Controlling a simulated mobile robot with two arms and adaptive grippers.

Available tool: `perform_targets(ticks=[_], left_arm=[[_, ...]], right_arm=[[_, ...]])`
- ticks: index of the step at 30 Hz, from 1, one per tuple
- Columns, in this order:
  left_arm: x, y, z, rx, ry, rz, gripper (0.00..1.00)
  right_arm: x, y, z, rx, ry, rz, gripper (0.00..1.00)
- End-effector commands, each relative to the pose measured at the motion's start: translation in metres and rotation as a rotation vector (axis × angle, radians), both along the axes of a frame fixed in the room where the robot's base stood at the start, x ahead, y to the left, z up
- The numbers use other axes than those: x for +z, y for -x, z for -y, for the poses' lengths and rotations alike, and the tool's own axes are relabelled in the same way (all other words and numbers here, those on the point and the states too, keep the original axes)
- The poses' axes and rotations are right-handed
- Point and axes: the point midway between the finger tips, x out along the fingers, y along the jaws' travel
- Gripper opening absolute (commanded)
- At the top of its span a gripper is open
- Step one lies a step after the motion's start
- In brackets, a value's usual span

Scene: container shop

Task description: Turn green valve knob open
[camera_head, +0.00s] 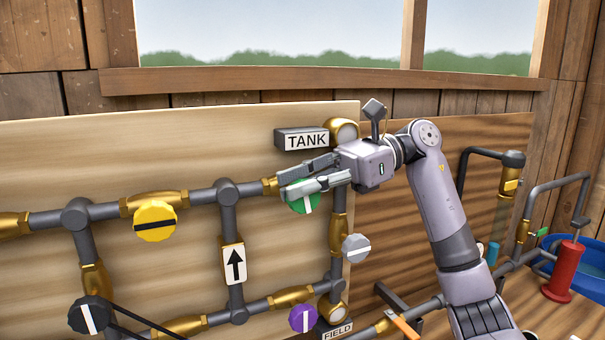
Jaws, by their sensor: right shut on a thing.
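The green valve knob (303,204) sits on the upper pipe, just below the TANK label. A white stripe on it stands close to upright, tilted slightly. My right gripper (287,181) reaches in from the right and its fingers are shut on the green knob. The fingers hide the knob's upper part. My left gripper is not in view.
Other knobs on the pipe board are yellow (155,221), black (91,315), purple (303,319) and grey (356,248). The TANK label (302,139) is close above the gripper. A red cylinder (566,271) and blue tub (590,262) stand at the right.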

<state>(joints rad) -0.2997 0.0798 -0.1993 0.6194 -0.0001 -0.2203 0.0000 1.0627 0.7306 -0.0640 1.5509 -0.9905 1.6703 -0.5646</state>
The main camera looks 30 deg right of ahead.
Motion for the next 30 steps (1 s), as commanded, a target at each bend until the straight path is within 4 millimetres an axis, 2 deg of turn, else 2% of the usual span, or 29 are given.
perform_targets(ticks=[1, 6, 30], left_arm=[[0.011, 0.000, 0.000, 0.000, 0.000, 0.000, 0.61], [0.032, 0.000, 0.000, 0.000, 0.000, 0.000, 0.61], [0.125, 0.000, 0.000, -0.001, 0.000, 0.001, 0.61]], right_arm=[[0.007, 0.000, 0.000, -0.003, 0.045, -0.002, 0.00], [0.008, 0.000, -0.003, -0.004, 0.203, -0.010, 0.00], [-0.002, -0.001, -0.014, -0.002, 0.960, -0.051, 0.00]])
